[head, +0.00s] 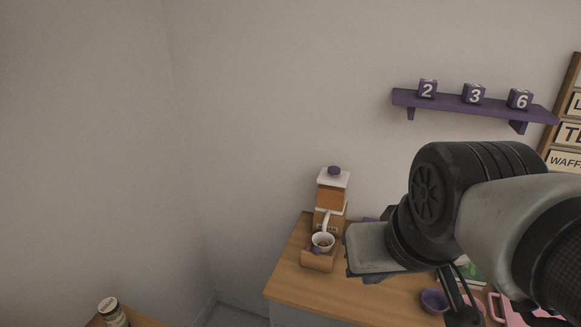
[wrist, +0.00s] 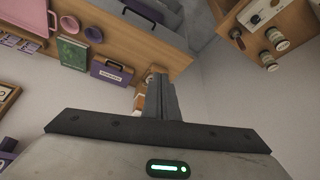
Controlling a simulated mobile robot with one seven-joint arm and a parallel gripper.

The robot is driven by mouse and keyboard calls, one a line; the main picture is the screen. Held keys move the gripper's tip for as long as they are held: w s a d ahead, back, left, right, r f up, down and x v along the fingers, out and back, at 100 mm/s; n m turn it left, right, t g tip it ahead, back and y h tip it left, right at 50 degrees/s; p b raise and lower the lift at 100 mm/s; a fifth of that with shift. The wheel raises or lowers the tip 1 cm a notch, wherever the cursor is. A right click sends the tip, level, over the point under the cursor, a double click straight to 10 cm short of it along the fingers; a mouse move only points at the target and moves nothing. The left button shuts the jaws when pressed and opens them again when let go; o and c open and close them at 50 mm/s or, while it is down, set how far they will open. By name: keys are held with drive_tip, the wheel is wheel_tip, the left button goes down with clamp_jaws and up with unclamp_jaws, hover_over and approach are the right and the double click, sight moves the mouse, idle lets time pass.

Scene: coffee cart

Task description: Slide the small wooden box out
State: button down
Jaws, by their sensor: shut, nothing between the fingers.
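A small wooden box (head: 318,262) with a purple knob sits at the front foot of a wooden grinder (head: 331,195) with a white top, on the counter's left end. A white cup (head: 322,240) shows just above the box; I cannot tell what holds it. My gripper (wrist: 162,92) is shut and empty, its fingers together in the wrist view. In the head view its grey hand is right of the grinder and hides what is behind it; the fingertips do not show there. In the wrist view part of the grinder (wrist: 139,101) shows beside the fingers, mostly hidden.
The wooden counter (head: 284,283) also carries a purple bowl (head: 433,300) and pink items (head: 510,312) to the right. A purple shelf (head: 455,102) with number blocks hangs above. A jar (head: 111,313) stands on a separate surface at lower left. The wrist view shows a purple-fronted case (wrist: 111,72).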

idle(0.3)
drive_tip(key=c, duration=2)
unclamp_jaws()
drive_tip(key=shift+w, duration=0.2)
drive_tip(key=shift+c, duration=0.2)
drive_tip(key=o, duration=0.4)
drive_tip(key=w+a+f+m+b, duration=0.1)
drive_tip(key=w+m+b, duration=0.1)
drive_tip(key=w, duration=0.5)
drive_tip(key=w+f+m+g+h+b, duration=0.1)
drive_tip(key=w+f+m+b, duration=0.1)
drive_tip(key=w+b, duration=0.3)
drive_tip(key=w, duration=0.3)
drive_tip(key=shift+w+a+f+g, duration=0.25)
drive_tip(key=shift+w+a+g, duration=0.05)
drive_tip(key=shift+a, duration=0.1)
drive_tip(key=m+h+b, duration=0.2)
drive_tip(key=m+b, duration=0.3)
drive_tip(key=b, duration=0.1)
hover_over(316, 248)
drive_tip(key=s+a, duration=0.5)
wheel_tip(316, 248, down, 11)
drive_tip(key=shift+g, duration=0.3)
drive_tip(key=x, duration=1.7)
drive_tip(key=shift+s+d+b, duration=0.15)
drive_tip(key=shift+s+b, duration=0.15)
drive_tip(key=shift+b, duration=0.1)
clamp_jaws()
